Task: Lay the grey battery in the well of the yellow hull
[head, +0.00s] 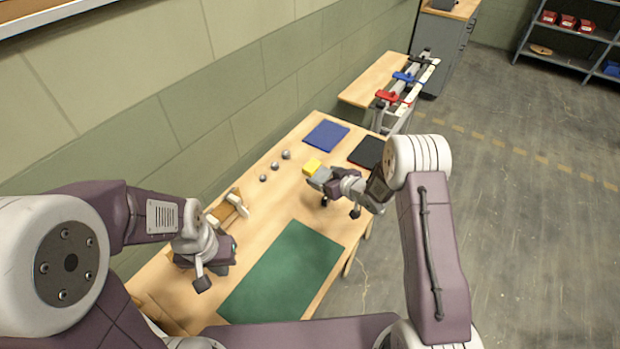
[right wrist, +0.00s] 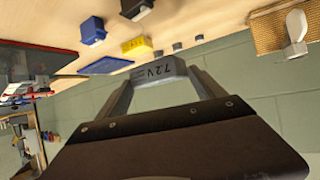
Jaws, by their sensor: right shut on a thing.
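My right gripper (right wrist: 163,88) is shut on the grey battery (right wrist: 162,72), marked 7.2 V, and holds it between its two fingers. In the head view the right gripper (head: 325,180) is above the far half of the table. A small yellow block (head: 312,165) shows just beyond it. In the right wrist view, which is upside down, this block (right wrist: 136,45) bears dark marks. I cannot tell whether it is the hull, and no well shows. My left gripper (head: 207,262) is over the near left of the table; its fingers are not clear.
Several small grey round pieces (head: 275,166) stand near the wall edge. A blue mat (head: 325,136), a black mat (head: 367,151) and a green mat (head: 283,272) lie on the table (head: 252,222). A blue block (right wrist: 92,31) shows in the wrist view. A white part (head: 238,205) stands at left.

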